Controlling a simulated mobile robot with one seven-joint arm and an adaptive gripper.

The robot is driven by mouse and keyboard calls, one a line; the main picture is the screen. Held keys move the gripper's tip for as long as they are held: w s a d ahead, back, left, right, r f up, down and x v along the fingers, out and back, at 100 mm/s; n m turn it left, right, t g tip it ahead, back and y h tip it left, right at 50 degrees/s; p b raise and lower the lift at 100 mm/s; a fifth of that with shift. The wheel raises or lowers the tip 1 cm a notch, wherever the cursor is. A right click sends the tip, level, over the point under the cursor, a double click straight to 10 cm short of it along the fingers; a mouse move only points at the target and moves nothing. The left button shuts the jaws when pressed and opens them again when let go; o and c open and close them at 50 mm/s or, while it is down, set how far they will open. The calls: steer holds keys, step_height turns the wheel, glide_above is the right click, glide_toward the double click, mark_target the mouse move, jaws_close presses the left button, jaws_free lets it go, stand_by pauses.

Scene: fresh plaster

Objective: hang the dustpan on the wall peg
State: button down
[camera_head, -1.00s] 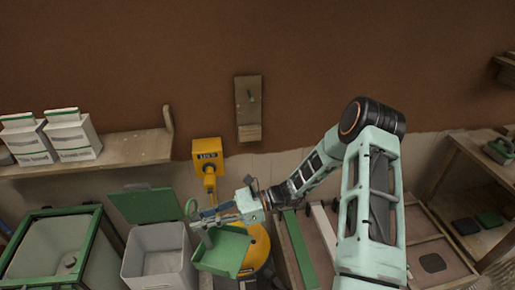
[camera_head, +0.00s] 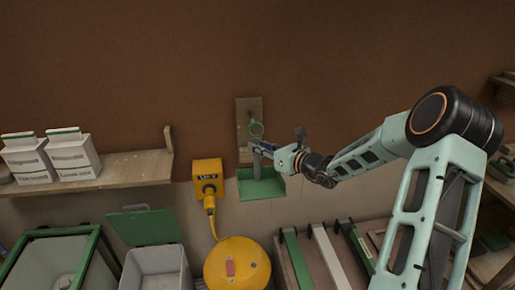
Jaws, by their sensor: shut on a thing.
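The green dustpan (camera_head: 262,185) hangs upright in front of the wall, its pan at the bottom and a ring (camera_head: 256,129) at the top of its handle. My gripper (camera_head: 259,147) is shut on the dustpan's handle, coming in from the right. The wooden peg board (camera_head: 243,105) is on the brown wall directly behind the ring and handle. The peg is hidden or too small to make out near the ring, so I cannot tell whether the ring is around it or in front of it.
A yellow socket box (camera_head: 208,178) with a cable is on the wall just left of the dustpan. A wooden shelf (camera_head: 120,172) with white cartons (camera_head: 72,154) is further left. A yellow round machine (camera_head: 236,265) and a grey bin (camera_head: 155,270) stand below.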

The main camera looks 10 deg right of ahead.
steer(key=w+f, duration=0.1)
steer(key=w, duration=0.9)
steer(key=shift+f, duration=0.3)
stand_by(0.6)
steer(key=shift+w+a, duration=0.1)
stand_by(0.5)
